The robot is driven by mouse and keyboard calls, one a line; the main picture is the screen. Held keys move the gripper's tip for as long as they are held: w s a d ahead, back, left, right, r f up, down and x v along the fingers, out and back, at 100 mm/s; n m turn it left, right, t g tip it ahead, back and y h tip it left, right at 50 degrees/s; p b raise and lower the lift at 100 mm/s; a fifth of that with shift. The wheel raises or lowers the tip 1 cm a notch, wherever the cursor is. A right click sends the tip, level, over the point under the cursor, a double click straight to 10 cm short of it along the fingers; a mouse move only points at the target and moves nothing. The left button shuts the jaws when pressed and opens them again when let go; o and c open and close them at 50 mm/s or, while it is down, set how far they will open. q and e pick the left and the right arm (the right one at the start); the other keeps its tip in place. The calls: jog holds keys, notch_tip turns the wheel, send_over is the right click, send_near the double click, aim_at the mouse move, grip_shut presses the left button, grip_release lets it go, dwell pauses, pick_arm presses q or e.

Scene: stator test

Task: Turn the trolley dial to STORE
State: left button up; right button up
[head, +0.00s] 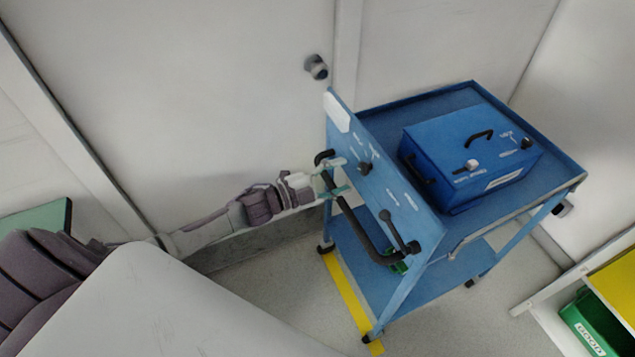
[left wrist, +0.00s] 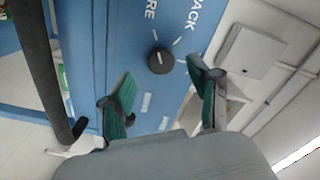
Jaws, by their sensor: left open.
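The blue trolley (head: 400,205) stands by the wall with a tilted panel at its near end. The dial (head: 364,168) is a round black knob on that panel. In the left wrist view the dial (left wrist: 161,61) has a small white mark, with cut-off lettering "ACK" and "ORE" beside it and white ticks around it. I cannot tell for sure which label the mark points to. My left gripper (head: 335,178) is in front of the panel. In the left wrist view its green-padded fingers (left wrist: 163,98) are open and empty, with the dial beyond and between them, apart from both. My right gripper is out of view.
A black handle bar (head: 362,238) runs along the panel close to my left gripper. A black lever (head: 391,226) sits lower on the panel. A blue box (head: 465,150) with knobs stands on the trolley top. A green bin (head: 590,325) is at the lower right.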

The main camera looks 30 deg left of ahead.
pick_arm(q)
jog(key=v, duration=0.7)
jog(key=shift+s+a, duration=0.25)
jog(key=shift+s, duration=0.1)
